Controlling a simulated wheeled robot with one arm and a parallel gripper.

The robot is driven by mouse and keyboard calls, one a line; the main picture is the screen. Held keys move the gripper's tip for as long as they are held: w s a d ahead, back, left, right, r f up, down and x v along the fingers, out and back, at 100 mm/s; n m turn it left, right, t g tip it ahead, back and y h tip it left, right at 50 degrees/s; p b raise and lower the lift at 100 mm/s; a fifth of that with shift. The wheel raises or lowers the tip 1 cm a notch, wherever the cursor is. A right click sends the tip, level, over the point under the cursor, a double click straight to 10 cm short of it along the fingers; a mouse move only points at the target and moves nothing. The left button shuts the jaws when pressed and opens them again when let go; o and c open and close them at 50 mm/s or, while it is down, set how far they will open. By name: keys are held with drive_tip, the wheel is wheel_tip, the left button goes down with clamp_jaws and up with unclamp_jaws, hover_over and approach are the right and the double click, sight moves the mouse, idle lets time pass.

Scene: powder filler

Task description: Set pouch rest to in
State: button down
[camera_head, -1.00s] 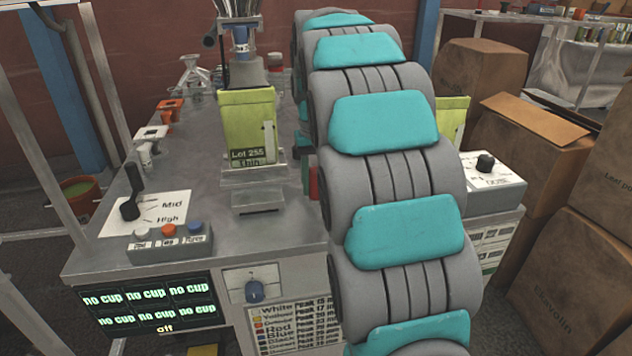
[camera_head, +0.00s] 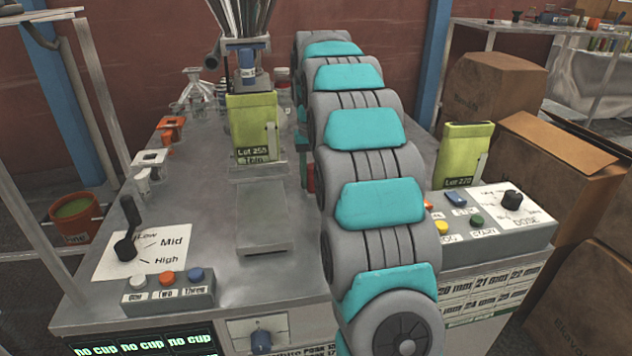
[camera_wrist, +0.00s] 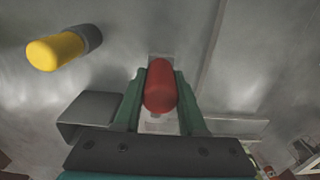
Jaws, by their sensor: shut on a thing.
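A red rounded handle (camera_wrist: 160,88) stands between the green fingers of my gripper (camera_wrist: 160,80) in the wrist view. The fingers are shut on it, one on each side. In the head view my arm hides most of this spot; a bit of red (camera_head: 311,178) and a green finger (camera_head: 304,147) show at its left edge. A grey metal plate (camera_head: 262,222) sits in front of the yellow-green pouch marked Lot 255 (camera_head: 252,125). I cannot tell which part is the pouch rest or its setting.
A yellow knob with a grey collar (camera_wrist: 58,50) stands left of my gripper. A black lever (camera_head: 127,235) and a button box (camera_head: 168,287) are at the bench's left. A second pouch (camera_head: 464,152) and a dose dial box (camera_head: 497,232) are right of my arm.

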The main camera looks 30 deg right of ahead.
drive_tip(key=shift+w+d, duration=0.15)
drive_tip(key=shift+w, duration=0.4)
drive_tip(key=shift+c, duration=2.3)
unclamp_jaws()
drive_tip(key=shift+r, duration=3.9)
